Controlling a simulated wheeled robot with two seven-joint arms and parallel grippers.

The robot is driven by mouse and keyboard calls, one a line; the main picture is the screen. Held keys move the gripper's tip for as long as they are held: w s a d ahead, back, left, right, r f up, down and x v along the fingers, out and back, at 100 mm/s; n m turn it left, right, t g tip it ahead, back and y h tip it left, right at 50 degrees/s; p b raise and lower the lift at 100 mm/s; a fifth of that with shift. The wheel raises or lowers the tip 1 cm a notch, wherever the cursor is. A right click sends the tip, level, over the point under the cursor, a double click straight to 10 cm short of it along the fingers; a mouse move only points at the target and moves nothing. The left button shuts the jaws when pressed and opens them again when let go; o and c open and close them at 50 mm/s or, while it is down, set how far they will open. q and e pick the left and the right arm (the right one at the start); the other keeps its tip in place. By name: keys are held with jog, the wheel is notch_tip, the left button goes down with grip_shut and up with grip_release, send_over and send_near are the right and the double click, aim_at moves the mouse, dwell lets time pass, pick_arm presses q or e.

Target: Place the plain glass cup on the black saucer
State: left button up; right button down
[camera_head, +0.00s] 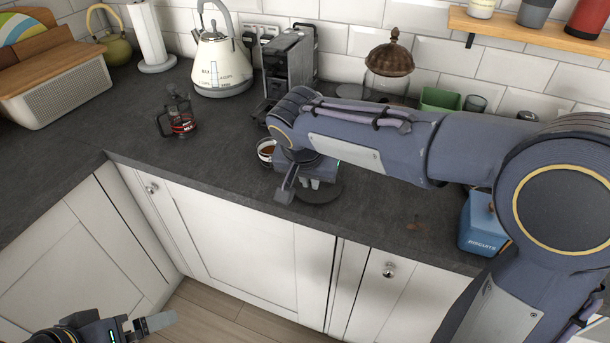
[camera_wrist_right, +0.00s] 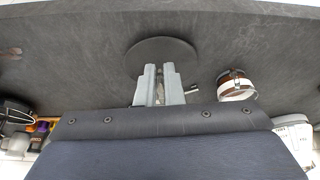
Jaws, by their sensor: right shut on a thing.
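The black saucer (camera_head: 322,194) lies flat on the worktop, partly hidden by my right gripper. In the right wrist view it is a dark disc (camera_wrist_right: 160,50) just beyond the fingertips. My right gripper (camera_head: 310,184) points down over the saucer; in the wrist view its fingers (camera_wrist_right: 159,76) are close together on a narrow, clear-looking thing (camera_wrist_right: 160,90), which seems to be the plain glass cup. Most of it is hidden, and I cannot tell whether it touches the saucer. My left gripper (camera_head: 150,325) is low at the bottom left, away from the worktop; its finger gap is unclear.
A white-rimmed cup with brown contents (camera_head: 266,150) stands left of the saucer. A French press (camera_head: 178,115), kettle (camera_head: 220,65) and coffee machine (camera_head: 289,64) stand further left and back. A blue biscuit tin (camera_head: 480,225) is at the right. The worktop between press and cup is clear.

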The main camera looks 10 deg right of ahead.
jog(key=shift+f, duration=1.5)
jog(key=shift+f, duration=0.1)
jog(key=shift+f+b, duration=0.1)
jog(key=shift+b, duration=0.2)
jog(key=c, duration=1.6)
grip_release()
jog(key=shift+o, duration=0.2)
